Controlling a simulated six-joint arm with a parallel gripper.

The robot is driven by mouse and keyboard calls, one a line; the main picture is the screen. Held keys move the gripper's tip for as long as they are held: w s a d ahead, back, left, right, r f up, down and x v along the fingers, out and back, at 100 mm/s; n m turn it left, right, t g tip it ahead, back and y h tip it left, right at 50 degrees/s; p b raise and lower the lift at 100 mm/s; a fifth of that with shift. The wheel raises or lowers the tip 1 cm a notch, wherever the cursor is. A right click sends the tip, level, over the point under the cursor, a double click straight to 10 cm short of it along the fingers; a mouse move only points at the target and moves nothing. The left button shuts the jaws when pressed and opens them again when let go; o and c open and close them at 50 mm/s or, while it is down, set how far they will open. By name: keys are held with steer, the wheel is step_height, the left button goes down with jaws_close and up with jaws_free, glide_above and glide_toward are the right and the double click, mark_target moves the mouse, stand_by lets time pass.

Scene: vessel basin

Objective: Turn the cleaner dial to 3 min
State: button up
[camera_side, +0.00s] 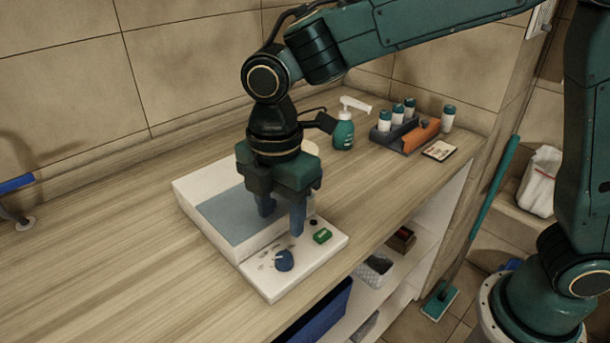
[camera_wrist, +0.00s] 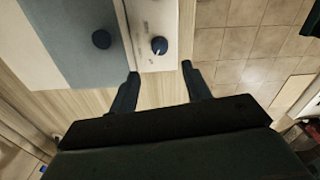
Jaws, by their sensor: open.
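The cleaner (camera_side: 190,196) is a white box with a blue-grey top and a white control panel (camera_side: 268,288) along its front. The blue dial (camera_side: 284,261) sits at the panel's left end; in the wrist view the dial (camera_wrist: 160,45) shows a white pointer line, with faint marks beside it too small to read. A green rocker switch (camera_side: 322,236) and a small black spot (camera_side: 313,222) are farther right. My gripper (camera_side: 281,218) is open and empty, pointing down above the cleaner, to the right of and behind the dial. In the wrist view, the dial lies beyond my fingertips (camera_wrist: 159,70), between their lines.
A dark round knob (camera_wrist: 101,39) stands on the blue-grey top. A green pump bottle (camera_side: 343,132) and a grey caddy (camera_side: 396,138) with small bottles stand at the back right. A card (camera_side: 440,150) lies nearby.

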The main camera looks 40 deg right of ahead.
mark_target(283, 257)
step_height(283, 257, down, 9)
steer(key=shift+f, duration=0.2)
stand_by(0.3)
steer(key=shift+c, duration=0.2)
steer(key=c, duration=0.9)
